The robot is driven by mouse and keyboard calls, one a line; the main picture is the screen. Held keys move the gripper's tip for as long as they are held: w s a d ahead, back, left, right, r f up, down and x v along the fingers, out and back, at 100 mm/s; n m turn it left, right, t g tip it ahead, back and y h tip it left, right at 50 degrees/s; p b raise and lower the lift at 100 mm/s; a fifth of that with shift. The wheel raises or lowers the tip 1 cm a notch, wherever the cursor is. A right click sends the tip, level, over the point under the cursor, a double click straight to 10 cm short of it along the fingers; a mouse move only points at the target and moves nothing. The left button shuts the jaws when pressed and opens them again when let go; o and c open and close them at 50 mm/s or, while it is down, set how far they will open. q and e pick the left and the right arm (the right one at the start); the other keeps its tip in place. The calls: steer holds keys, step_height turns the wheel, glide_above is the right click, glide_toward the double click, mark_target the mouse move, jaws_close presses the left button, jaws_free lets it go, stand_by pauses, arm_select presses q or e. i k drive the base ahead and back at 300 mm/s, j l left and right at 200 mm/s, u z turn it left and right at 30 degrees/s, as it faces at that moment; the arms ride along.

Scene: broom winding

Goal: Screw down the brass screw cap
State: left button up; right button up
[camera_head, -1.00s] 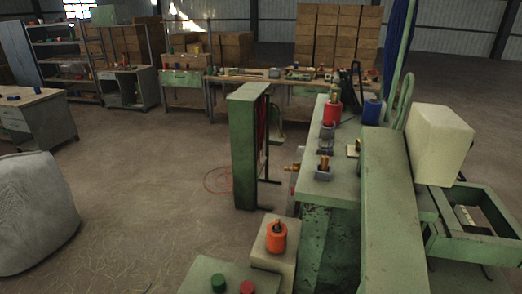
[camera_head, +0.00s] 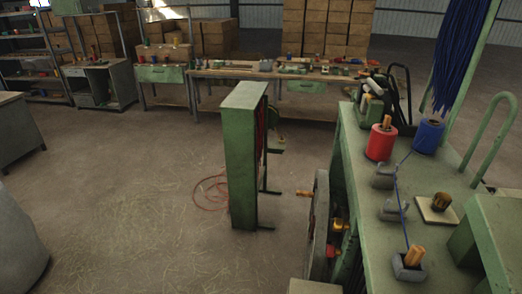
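A dark brass-coloured knob (camera_head: 440,201) stands upright on a pale square plate (camera_head: 432,214) on the green bench at the right. A smaller yellow-brass part (camera_head: 340,225) shows at the bench's left side, next to an upright round disc (camera_head: 318,225) with an orange handle (camera_head: 304,193). I cannot tell which of these is the screw cap, or how far it is screwed down. Neither of my grippers is in view.
The green bench (camera_head: 466,182) carries a red spool (camera_head: 380,143), a blue spool (camera_head: 428,136) and grey blocks crossed by blue cord. An orange peg (camera_head: 414,254) stands in the front block. A green cabinet (camera_head: 240,160) stands left; open floor lies beyond.

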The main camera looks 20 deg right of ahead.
mark_target(338, 223)
steer(key=i, duration=2.45)
steer(key=i+z, duration=0.2)
steer(key=z, duration=0.25)
steer(key=i+j+z, duration=0.1)
steer(key=z, duration=0.4)
steer(key=i+j+z, duration=0.2)
steer(key=z, duration=0.25)
steer(key=i+j+z, duration=0.2)
steer(key=z, duration=2.35)
